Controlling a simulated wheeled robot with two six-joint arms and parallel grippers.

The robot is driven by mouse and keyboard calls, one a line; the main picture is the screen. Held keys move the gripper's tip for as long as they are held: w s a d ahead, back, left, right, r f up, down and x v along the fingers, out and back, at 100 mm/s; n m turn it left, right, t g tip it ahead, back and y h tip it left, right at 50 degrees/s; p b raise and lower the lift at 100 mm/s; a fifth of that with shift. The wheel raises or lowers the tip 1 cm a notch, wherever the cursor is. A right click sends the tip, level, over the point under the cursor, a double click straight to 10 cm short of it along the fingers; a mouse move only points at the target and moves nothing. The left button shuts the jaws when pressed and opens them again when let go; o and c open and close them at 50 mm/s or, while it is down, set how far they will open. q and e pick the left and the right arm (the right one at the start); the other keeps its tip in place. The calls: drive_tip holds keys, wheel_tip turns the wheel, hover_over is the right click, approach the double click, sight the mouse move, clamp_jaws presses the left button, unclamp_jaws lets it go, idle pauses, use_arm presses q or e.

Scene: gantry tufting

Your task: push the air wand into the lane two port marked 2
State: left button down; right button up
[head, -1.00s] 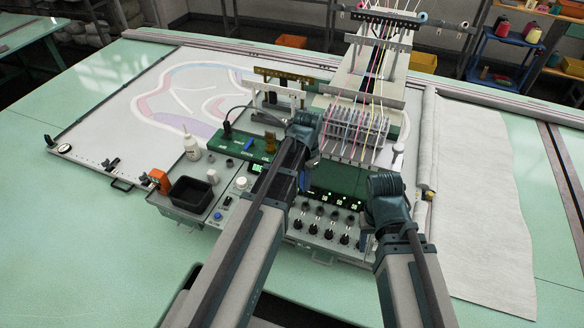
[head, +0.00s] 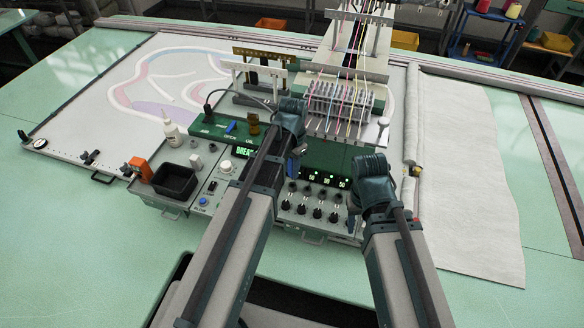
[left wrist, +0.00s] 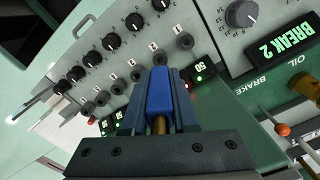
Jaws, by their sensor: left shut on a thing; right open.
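My left gripper (left wrist: 160,110) is shut on the air wand (left wrist: 160,90), a blue handle with a brass-coloured part between the fingers. In the head view the wand (head: 292,166) shows as a small blue patch below my left wrist. The wand's tip is hidden in both views. In the head view the ports (head: 320,196) sit above the black knobs. My right gripper (head: 354,222) is over the panel's right end, its fingers mostly hidden behind the wrist.
A green display (left wrist: 270,43) reads BREAK 2. Black knobs (left wrist: 111,42) stand out along the panel. A black bin (head: 175,180), a white bottle (head: 171,130) and an orange block (head: 140,166) stand to the left. Threads run down to the needle block (head: 338,100) behind.

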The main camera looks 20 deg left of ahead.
use_arm(q)
drive_tip(key=shift+f+b, duration=0.75)
drive_tip(key=shift+f, duration=0.35)
drive_tip(key=shift+f+b, duration=1.4)
idle(0.7)
drive_tip(key=c, duration=0.6)
unclamp_jaws()
drive_tip(key=shift+r, duration=0.1)
drive_tip(key=shift+r, duration=0.1)
wheel_tip(320, 180, up, 14)
drive_tip(key=p, duration=1.4)
drive_tip(key=shift+f, duration=0.2)
